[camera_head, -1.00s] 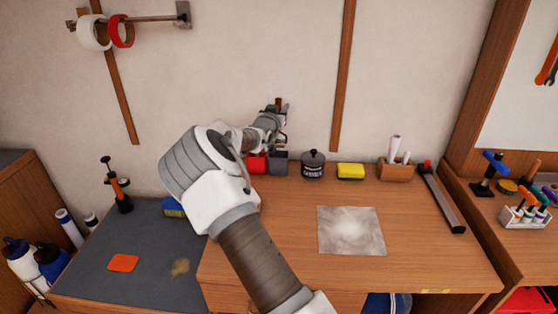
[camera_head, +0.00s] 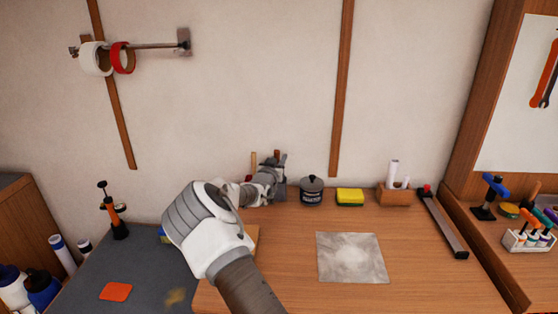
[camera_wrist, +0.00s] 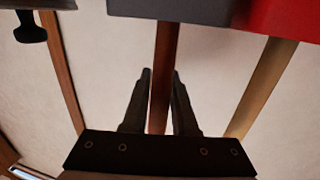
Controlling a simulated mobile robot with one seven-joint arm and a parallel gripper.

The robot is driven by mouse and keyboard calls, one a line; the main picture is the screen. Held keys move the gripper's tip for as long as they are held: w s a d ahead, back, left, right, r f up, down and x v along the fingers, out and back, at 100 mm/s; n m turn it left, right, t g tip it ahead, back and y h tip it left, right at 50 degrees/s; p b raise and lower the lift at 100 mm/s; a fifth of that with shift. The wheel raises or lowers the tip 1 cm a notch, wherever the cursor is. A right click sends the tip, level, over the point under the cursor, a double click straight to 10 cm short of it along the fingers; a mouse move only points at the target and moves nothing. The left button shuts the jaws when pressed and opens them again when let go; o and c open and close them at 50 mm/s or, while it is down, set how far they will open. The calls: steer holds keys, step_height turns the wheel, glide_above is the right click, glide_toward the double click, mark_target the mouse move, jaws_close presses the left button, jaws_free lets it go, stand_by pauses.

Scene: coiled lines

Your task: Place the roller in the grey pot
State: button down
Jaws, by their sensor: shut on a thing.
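My gripper (camera_head: 277,162) is low against the wall at the back of the bench. In the wrist view my gripper (camera_wrist: 160,75) has its two fingers on either side of a dark brown stick, the roller's handle (camera_wrist: 162,55), and is shut on it. The handle also shows above the fingers in the head view (camera_head: 277,154). In the wrist view the handle runs to the rim of the grey pot (camera_wrist: 180,10). The roller's far end is hidden, and I cannot tell how deep it sits. My arm hides most of the pot in the head view.
A red pot (camera_wrist: 275,14) adjoins the grey pot, with a tan stick (camera_wrist: 262,85) at its rim. A black lidded pot (camera_head: 312,192) and a yellow sponge (camera_head: 350,197) stand to the right. A metal plate (camera_head: 351,257) lies on the open bench.

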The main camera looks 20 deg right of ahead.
steer(key=c, duration=0.7)
jaws_free()
steer(key=shift+f, duration=0.1)
steer(key=shift+p, duration=0.5)
